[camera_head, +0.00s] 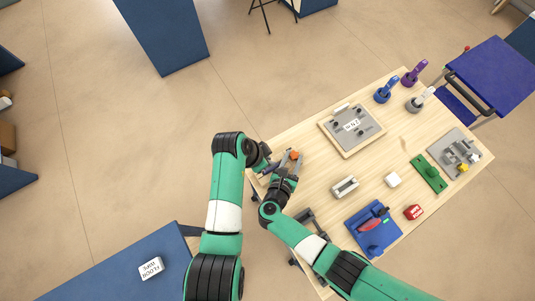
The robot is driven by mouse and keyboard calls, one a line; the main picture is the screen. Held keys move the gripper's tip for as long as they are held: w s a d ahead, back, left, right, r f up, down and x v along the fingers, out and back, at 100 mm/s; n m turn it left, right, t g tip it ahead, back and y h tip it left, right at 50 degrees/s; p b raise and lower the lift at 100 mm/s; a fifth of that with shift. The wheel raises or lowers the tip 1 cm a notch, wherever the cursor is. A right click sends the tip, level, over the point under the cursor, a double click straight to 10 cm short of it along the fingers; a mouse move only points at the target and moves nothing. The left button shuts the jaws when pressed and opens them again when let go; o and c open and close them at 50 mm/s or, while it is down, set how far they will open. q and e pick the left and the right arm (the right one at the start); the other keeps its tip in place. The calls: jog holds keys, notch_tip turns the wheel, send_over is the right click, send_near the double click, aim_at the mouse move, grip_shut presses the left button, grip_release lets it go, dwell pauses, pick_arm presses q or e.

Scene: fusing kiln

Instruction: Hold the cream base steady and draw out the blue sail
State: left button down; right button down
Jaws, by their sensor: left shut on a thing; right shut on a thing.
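My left gripper (272,163) and my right gripper (285,167) meet close together over the table's left corner. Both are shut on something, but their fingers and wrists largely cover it. A small dark blue patch (269,169) shows between them; I cannot tell whether it is the blue sail or part of a gripper. A small orange piece (294,155) shows just beyond the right gripper's fingers. I cannot make out the cream base there, nor which gripper holds which part.
Upright coloured pieces (385,92) stand at the far edge.

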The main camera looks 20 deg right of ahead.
pick_arm(q)
jog(key=shift+r, duration=1.4)
notch_tip(320, 180, up, 8)
jog(key=shift+f, duration=0.25)
pick_arm(e)
jog(key=shift+c, duration=1.8)
grip_release()
jog(key=v, duration=1.2)
